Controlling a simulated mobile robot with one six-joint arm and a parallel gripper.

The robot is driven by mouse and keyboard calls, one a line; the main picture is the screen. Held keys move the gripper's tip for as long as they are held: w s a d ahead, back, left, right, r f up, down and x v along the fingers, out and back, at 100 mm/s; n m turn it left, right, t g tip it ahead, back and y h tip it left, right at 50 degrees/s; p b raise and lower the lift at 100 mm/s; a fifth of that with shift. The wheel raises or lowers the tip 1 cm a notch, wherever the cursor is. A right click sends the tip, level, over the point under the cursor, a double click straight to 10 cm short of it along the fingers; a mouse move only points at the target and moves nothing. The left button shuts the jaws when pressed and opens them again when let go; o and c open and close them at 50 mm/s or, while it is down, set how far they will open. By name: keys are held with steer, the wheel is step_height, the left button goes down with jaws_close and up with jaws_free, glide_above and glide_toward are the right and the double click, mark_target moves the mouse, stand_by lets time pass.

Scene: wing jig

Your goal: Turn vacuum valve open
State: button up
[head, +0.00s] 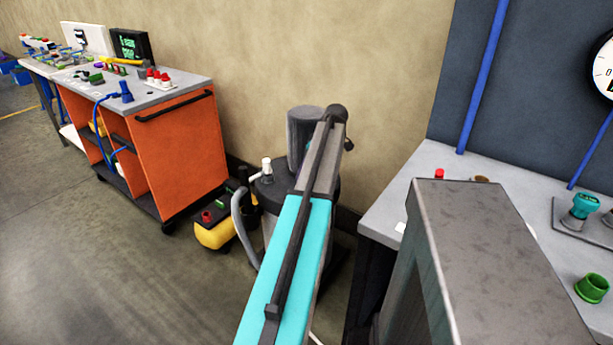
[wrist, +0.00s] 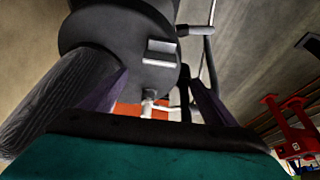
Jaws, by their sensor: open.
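A dark grey pump unit (head: 268,195) stands on the floor against the wall, partly hidden behind my teal and grey arm. A small white-topped fitting (head: 266,166) rises from its left side, with a grey hose below it; it may be the vacuum valve, but I cannot tell its setting. In the wrist view, the round dark body (wrist: 115,35) fills the upper middle, and a pale fitting (wrist: 148,98) shows below it. My gripper (wrist: 152,80) is open, one finger on each side of the view. Nothing shows held. The head view does not show the fingers.
An orange cart (head: 180,150) stands at left, with a yellow-tanked compressor (head: 213,234) between it and the pump. A grey bench (head: 400,205) with a teal knob (head: 586,204) and a green fitting (head: 592,288) lies at right. The floor at front left is clear.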

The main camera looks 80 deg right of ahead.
steer(key=shift+v, duration=1.1)
